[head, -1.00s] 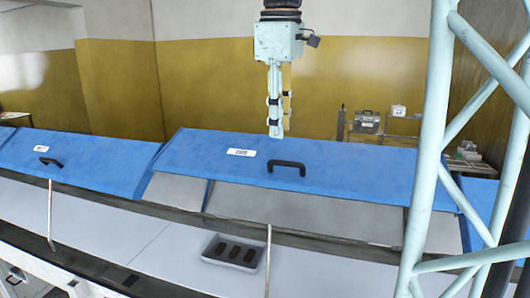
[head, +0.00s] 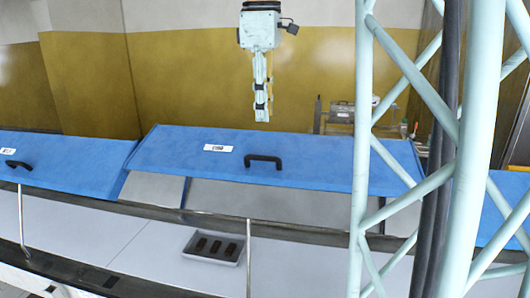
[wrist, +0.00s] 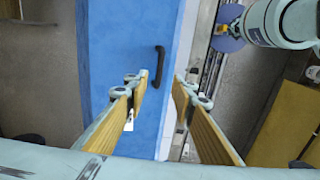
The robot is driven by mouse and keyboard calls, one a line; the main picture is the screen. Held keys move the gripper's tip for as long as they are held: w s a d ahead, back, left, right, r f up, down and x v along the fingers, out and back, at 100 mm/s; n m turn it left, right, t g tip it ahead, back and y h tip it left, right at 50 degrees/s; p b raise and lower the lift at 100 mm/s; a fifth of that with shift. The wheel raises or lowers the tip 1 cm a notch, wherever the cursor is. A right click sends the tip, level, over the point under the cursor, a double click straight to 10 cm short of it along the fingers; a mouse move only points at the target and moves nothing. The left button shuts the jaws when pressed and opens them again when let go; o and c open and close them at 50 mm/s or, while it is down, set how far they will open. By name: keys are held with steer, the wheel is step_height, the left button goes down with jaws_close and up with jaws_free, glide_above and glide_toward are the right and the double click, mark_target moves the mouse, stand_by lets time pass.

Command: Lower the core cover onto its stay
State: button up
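The middle blue cover (head: 300,165) is tilted up, with a black handle (head: 263,160) and a white label too small to read; I take it as the core cover. A thin metal rod (head: 249,258), perhaps its stay, stands below its front edge; I cannot tell whether they touch. My gripper (head: 262,116) hangs pointing down above the cover, apart from the handle. In the wrist view, my gripper (wrist: 161,78) has its two fingers spread and nothing between them. The handle (wrist: 158,68) shows just beyond the fingertips on the blue cover (wrist: 110,45).
A grey tray (head: 188,253) with dark bars sits on the pale surface under the cover. Another blue cover (head: 65,160) with its own handle and rod (head: 21,220) adjoins at left. A cart (head: 340,115) stands behind. The space around my gripper is clear.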

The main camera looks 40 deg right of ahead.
steer(key=shift+w+d+f, duration=0.15)
steer(key=shift+d+f, duration=0.05)
steer(key=shift+f, duration=2)
steer(key=shift+w+d+f, duration=0.1)
steer(key=shift+d+f, duration=0.05)
steer(key=shift+f, duration=2.1)
steer(key=shift+w+d+f, duration=0.15)
steer(key=shift+d+f, duration=0.05)
steer(key=shift+f, duration=2)
steer(key=shift+c, duration=0.7)
jaws_close()
